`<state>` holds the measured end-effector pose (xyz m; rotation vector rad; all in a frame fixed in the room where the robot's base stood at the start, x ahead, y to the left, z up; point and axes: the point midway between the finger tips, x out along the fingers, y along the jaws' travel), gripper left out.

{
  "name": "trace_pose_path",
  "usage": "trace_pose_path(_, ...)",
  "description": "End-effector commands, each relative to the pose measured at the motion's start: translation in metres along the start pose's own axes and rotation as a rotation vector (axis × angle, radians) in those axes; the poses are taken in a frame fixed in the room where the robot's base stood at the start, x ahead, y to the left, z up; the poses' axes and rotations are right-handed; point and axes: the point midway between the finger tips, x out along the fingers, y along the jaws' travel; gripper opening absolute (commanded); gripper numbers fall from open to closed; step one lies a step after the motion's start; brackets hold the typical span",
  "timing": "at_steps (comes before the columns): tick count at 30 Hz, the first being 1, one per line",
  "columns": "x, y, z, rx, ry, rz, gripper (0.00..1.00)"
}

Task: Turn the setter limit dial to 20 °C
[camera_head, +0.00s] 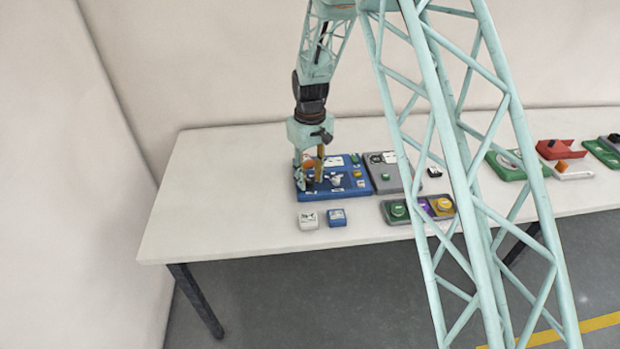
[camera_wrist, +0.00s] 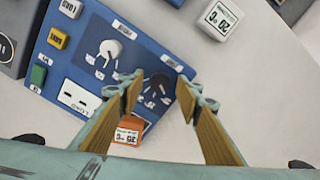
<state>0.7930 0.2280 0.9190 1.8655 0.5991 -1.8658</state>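A blue panel (camera_wrist: 75,70) carries a white dial (camera_wrist: 110,48) and a black dial (camera_wrist: 158,85), each with small markings around it. The small label plates are too blurred to read surely, so I cannot tell which dial is the setter limit. My gripper (camera_wrist: 160,92) is open, with its two wooden-faced fingers on either side of the black dial. I cannot tell whether they touch it. In the head view my gripper (camera_head: 313,181) is low over the left part of the blue panel (camera_head: 345,186). The dial pointers' exact settings are not readable.
An orange block (camera_wrist: 130,130) is beside the left finger. A white block marked 20 °C (camera_wrist: 217,18) lies off the panel. In the head view a blue block (camera_head: 337,217) is in front, and a grey panel (camera_head: 384,180) adjoins on the right. The table's left is clear.

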Motion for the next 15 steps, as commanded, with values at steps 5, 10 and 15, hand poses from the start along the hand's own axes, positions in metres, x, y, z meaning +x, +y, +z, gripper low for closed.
trace_pose_path(5,0.0000,0.0000,0.0000,0.000,0.000,0.000,0.32)
trace_pose_path(10,-0.0014,0.0001,-0.0002,0.000,0.000,0.000,0.32)
trace_pose_path(15,-0.0089,0.0003,-0.0007,0.001,0.002,0.001,0.32)
